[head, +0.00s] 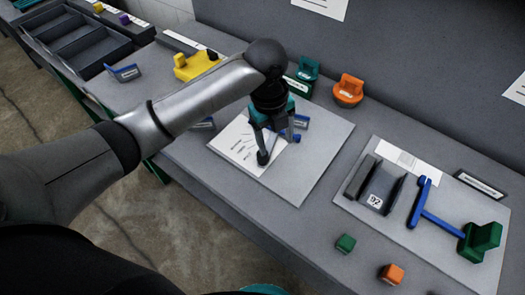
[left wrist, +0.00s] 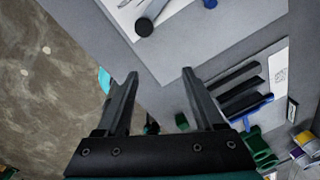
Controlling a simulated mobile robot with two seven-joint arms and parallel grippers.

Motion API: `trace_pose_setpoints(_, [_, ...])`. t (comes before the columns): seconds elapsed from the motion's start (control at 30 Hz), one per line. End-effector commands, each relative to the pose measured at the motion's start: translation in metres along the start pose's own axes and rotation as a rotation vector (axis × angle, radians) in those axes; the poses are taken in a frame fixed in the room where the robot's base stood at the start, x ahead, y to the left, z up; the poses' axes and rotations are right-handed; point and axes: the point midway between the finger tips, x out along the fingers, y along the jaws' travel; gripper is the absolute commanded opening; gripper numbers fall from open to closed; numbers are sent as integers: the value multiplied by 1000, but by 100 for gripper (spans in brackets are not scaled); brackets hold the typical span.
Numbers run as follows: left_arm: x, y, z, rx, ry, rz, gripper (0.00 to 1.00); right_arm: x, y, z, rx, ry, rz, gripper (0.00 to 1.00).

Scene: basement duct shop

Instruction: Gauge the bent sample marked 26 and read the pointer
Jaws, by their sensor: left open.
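My left gripper (head: 273,140) is open above the middle grey plate (head: 312,172). Its spread, empty fingers also show in the left wrist view (left wrist: 160,76). On this plate lies a white sheet with fanned lines (head: 234,146). A dark round-ended part (left wrist: 144,27) and a blue part (left wrist: 210,3) stand by the sheet, beyond my fingertips; my gripper partly hides them in the head view. On the right plate is a dark U-shaped bent piece (head: 377,184). Its white tag (head: 374,200) looks like 92, or 26 upside down.
The right plate (head: 447,264) also bears a blue T-shaped bar (head: 440,213) and a green block (head: 480,241). Small green (head: 345,243) and orange (head: 391,274) blocks lie in front. Yellow (head: 196,65) and orange (head: 348,90) pieces stand behind. A dark compartment tray (head: 82,45) is far left.

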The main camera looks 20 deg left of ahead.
Motion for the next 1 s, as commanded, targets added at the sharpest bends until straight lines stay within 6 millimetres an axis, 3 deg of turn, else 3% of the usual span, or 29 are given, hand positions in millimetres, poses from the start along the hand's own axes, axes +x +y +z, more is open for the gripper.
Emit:
trace_pose_setpoints(0.03, [-12, 0, 13, 67, -16, 24, 69, -1, -1, -1, 0, 1, -1, 50])
trace_pose_setpoints(0.2, [-36, 4, 36, 239, -24, 90, 69, -2, -3, -1, 1, 2, -4, 50])
trace_pose_setpoints(0.4, [-42, 6, 44, 307, -19, 116, 69, -1, -3, -2, 1, 2, -4, 50])
trace_pose_setpoints(0.57, [-20, 10, 44, 309, -16, 118, 69, 1, -3, -1, 1, 2, -4, 50])
trace_pose_setpoints(1.0, [72, 19, 47, 307, -18, 116, 69, 12, -3, 0, 1, 1, -3, 50])
